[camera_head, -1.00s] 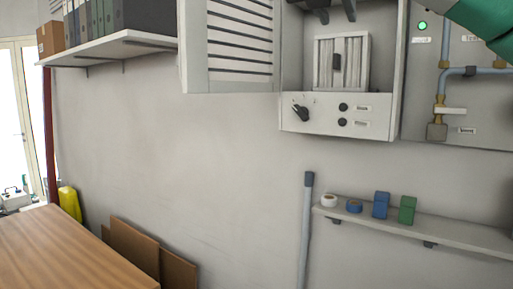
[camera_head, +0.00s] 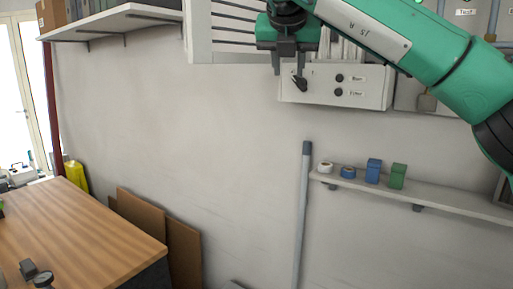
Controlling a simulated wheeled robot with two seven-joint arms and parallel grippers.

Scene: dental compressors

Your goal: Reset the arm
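My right arm (camera_head: 400,45), green with a white label band, reaches in from the right in the head view. Its dark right gripper (camera_head: 289,68) points down in front of the wall-mounted control box (camera_head: 365,88). The two fingers stand apart with nothing visible between them, so it is open. A black rotary knob (camera_head: 300,84) on the box's lower panel shows just below the right-hand fingertip; I cannot tell whether they touch. My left gripper is not in view.
A wall shelf (camera_head: 440,201) holds tape rolls and a blue and a green block (camera_head: 398,176). A grey pipe (camera_head: 302,215) stands against the wall. A wooden table (camera_head: 85,225) with a small gauge (camera_head: 42,279) fills the lower left. Mid-wall is clear.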

